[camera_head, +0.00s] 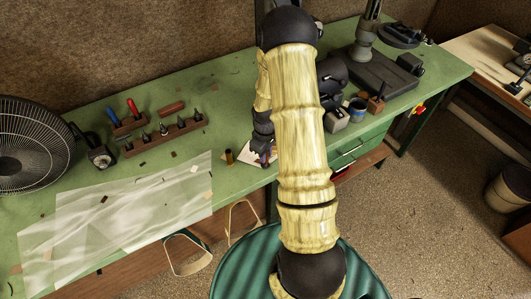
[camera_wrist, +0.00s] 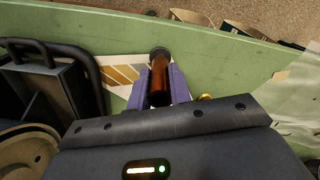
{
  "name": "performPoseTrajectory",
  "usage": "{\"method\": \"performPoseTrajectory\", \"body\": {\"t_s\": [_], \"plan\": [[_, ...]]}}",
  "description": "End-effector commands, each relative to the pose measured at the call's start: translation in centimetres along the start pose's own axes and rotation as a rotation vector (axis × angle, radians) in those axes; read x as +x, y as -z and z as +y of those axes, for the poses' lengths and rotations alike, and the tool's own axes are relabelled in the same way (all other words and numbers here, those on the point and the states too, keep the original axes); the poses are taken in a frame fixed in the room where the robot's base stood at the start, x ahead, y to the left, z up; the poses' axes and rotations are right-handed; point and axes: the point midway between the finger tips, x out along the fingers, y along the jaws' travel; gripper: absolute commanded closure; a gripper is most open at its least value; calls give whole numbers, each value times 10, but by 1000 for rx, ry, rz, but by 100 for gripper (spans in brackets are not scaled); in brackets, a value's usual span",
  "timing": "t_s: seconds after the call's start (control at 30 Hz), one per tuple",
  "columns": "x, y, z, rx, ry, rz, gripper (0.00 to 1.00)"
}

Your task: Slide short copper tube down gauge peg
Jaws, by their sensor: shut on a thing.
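My gripper (camera_wrist: 160,88) shows in the wrist view with its two purple fingers on either side of a copper tube (camera_wrist: 159,82). The fingers are shut on the tube, and its dark round end points away from the wrist. In the head view my gripper (camera_head: 263,150) is small and partly hidden behind my arm, over a pale printed card on the green bench. I cannot make out the gauge peg apart from the tube, nor tell whether the tube is around it. A small brass cylinder (camera_head: 229,157) stands just left of the gripper; a brass rim (camera_wrist: 205,97) shows right of the fingers in the wrist view.
The printed card (camera_wrist: 122,74) has orange and brown stripes. A rack with several pegs (camera_head: 165,137) stands at the left, near a fan (camera_head: 35,150). A clear sheet (camera_head: 130,215) covers the front left. A dark box with a curved handle (camera_wrist: 45,85) stands close left in the wrist view.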

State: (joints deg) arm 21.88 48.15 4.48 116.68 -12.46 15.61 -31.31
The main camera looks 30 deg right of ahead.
Motion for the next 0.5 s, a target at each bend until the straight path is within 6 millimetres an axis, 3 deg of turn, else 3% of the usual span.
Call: {"method": "performPoseTrajectory", "body": {"t_s": [0.5], "plan": [[11,0,0,0,0,0,100]]}}
